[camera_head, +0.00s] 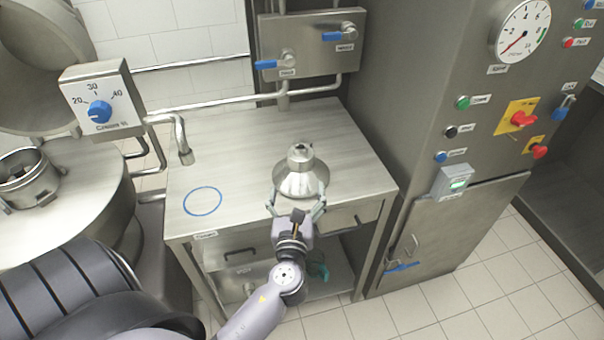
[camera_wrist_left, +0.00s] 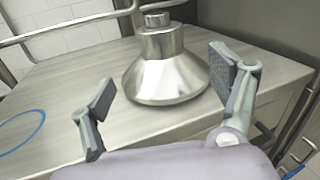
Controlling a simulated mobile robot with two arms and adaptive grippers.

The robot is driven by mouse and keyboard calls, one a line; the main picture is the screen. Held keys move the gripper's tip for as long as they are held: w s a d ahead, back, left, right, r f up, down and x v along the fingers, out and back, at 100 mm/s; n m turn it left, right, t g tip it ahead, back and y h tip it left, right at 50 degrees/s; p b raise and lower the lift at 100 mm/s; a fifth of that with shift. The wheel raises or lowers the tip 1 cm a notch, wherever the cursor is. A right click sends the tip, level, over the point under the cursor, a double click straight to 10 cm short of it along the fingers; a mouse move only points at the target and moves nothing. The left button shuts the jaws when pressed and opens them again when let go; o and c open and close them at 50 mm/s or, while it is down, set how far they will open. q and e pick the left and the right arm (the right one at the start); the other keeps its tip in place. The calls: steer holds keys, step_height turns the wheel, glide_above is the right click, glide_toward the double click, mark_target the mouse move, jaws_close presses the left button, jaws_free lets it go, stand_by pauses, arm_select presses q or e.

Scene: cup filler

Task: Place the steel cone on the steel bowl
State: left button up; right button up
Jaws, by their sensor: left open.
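The steel cone (camera_head: 301,178) stands upright, wide end down, on the right part of the steel table (camera_head: 240,160), with its narrow neck on top. It also shows in the left wrist view (camera_wrist_left: 165,75). My left gripper (camera_head: 296,205) is open at the table's front edge, with its fingers spread in front of and toward either side of the cone. In the left wrist view the fingers (camera_wrist_left: 165,92) look apart from the cone. I cannot pick out the steel bowl for certain; a round steel vessel (camera_head: 27,178) stands at the far left. My right gripper is not in view.
A blue circle (camera_head: 202,201) is marked on the table's left part. A bent pipe (camera_head: 183,140) rises at its back left. A tall control cabinet (camera_head: 450,130) stands close on the right. Valves with blue handles (camera_head: 266,64) hang behind. The table's middle is clear.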

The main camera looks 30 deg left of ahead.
arm_select(q)
steer(key=s+a+m+h, duration=0.1)
steer(key=s+a+r+m+t+h+p, duration=0.1)
steer(key=a+h, duration=0.1)
steer(key=shift+s+t, duration=0.15)
steer(key=shift+t, duration=0.15)
steer(key=s+a+r+m+t+h+p, duration=0.1)
steer(key=s+a+r+m+h+p, duration=0.15)
steer(key=s+m+h, duration=0.2)
steer(key=p, duration=0.4)
glide_toward(297, 152)
steer(key=w, duration=0.6)
steer(key=shift+a, duration=0.4)
steer(key=w+p, duration=0.1)
steer(key=w, duration=0.4)
steer(key=shift+w+a, duration=0.1)
steer(key=shift+w, duration=0.35)
steer(key=shift+s, duration=0.1)
steer(key=shift+c, duration=0.3)
